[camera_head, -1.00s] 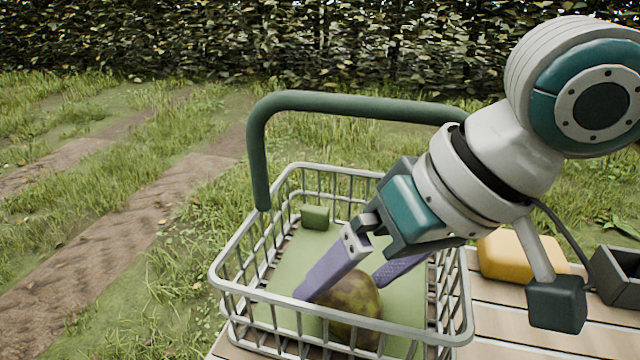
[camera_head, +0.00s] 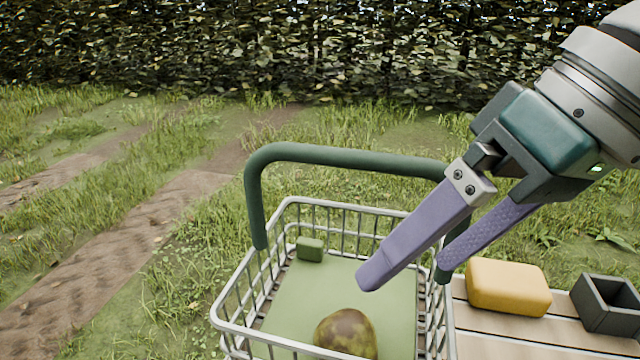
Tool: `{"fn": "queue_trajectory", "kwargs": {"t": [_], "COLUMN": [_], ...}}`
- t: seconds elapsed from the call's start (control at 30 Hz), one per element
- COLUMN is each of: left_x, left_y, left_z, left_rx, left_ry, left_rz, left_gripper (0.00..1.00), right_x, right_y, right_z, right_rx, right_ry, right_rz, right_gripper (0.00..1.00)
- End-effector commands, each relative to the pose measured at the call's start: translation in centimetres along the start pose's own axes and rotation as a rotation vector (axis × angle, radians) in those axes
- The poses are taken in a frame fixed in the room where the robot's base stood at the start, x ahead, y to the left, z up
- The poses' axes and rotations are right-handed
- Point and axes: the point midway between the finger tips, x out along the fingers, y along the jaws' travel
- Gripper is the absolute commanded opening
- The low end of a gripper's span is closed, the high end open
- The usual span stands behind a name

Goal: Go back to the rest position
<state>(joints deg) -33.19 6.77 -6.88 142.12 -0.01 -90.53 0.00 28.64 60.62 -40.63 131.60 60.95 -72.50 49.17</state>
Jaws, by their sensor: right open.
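My right gripper (camera_head: 405,277) is open and empty, with two purple fingers pointing down and to the left. It is above the right side of a wire basket (camera_head: 233,323), in front of its green handle (camera_head: 350,157). A brown-green pear (camera_head: 346,332) lies on the green floor of the basket, apart from the fingers. The near rim hides the lowest part of the pear. My left gripper does not show.
A small green block (camera_head: 310,249) sits in the basket's far left corner. A yellow block (camera_head: 508,287) and a dark open box (camera_head: 608,303) stand on a plank surface (camera_head: 490,340) at the right. A hedge (camera_head: 250,50) crosses the back; grass and a dirt path lie left.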

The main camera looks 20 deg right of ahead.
Motion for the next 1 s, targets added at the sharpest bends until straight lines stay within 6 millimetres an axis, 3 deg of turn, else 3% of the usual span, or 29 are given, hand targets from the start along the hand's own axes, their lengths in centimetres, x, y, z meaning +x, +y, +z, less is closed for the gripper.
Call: {"fn": "queue_trajectory", "kwargs": {"t": [0.13,0.23,0.4,0.5,0.67,0.97,1.0], "left_x": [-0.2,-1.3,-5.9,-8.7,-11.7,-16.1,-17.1], "left_y": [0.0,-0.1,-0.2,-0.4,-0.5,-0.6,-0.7], "left_z": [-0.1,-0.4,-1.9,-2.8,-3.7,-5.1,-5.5], "left_rx": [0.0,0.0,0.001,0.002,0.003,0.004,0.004], "left_ry": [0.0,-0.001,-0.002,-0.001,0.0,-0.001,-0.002], "left_rz": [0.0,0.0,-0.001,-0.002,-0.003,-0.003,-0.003], "left_gripper": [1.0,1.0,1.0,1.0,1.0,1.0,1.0], "right_x": [-0.1,-0.4,-2.0,-3.4,-5.4,-10.2,-11.2], "right_y": [-0.2,-1.4,-5.5,-6.7,-5.6,-1.6,-1.8], "right_z": [0.0,0.0,0.1,0.4,2.3,9.4,9.0], "right_rx": [-0.005,-0.045,-0.182,-0.215,-0.189,-0.083,-0.089], "right_ry": [0.0,0.006,0.063,0.105,0.101,-0.085,-0.087], "right_rz": [-0.003,-0.018,-0.05,-0.018,0.094,0.331,0.34], "right_gripper": [1.0,1.0,1.0,1.0,1.0,1.0,1.0]}}
